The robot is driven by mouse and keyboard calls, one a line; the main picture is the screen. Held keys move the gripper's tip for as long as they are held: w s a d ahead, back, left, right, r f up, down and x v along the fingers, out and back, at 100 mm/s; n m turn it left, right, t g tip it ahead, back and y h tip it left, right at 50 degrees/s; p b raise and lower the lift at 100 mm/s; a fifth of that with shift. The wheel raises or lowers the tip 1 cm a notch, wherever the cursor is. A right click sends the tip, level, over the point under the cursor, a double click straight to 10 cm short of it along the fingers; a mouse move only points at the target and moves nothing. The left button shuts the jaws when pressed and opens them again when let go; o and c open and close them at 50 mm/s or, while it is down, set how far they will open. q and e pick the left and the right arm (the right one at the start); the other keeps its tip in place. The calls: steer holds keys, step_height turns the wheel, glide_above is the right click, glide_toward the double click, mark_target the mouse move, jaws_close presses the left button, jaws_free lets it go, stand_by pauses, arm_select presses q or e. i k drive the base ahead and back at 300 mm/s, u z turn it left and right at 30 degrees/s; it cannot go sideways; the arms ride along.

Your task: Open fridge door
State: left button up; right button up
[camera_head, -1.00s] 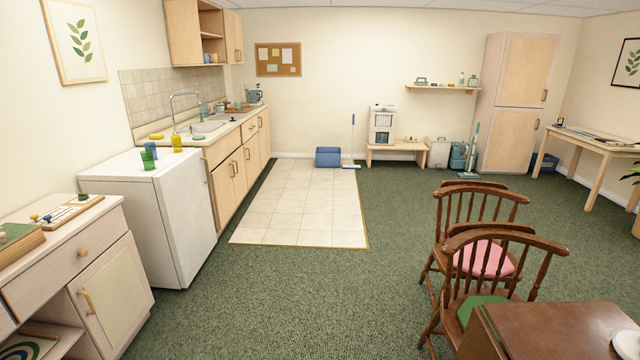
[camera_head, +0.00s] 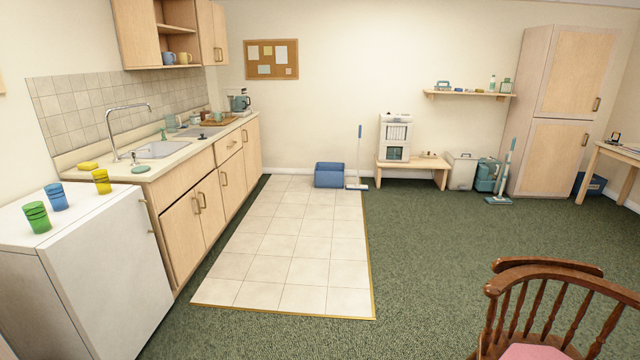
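The fridge is the low white cabinet (camera_head: 110,275) at the left, beside the end of the kitchen counter. Its door appears shut, with small handles on the edge nearest the counter. A green cup (camera_head: 37,217), a blue cup (camera_head: 56,197) and a yellow cup (camera_head: 102,181) stand on its top. Neither of my grippers shows in the head view.
The counter (camera_head: 205,155) with sink and lower cupboards runs back from the fridge. A wooden chair (camera_head: 545,300) stands at the lower right. A blue bin (camera_head: 328,175) and a mop (camera_head: 359,160) stand at the back wall.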

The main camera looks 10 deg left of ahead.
mark_target(106, 268)
steer(key=u, duration=0.35)
steer(key=i, duration=2.35)
steer(key=u, duration=0.55)
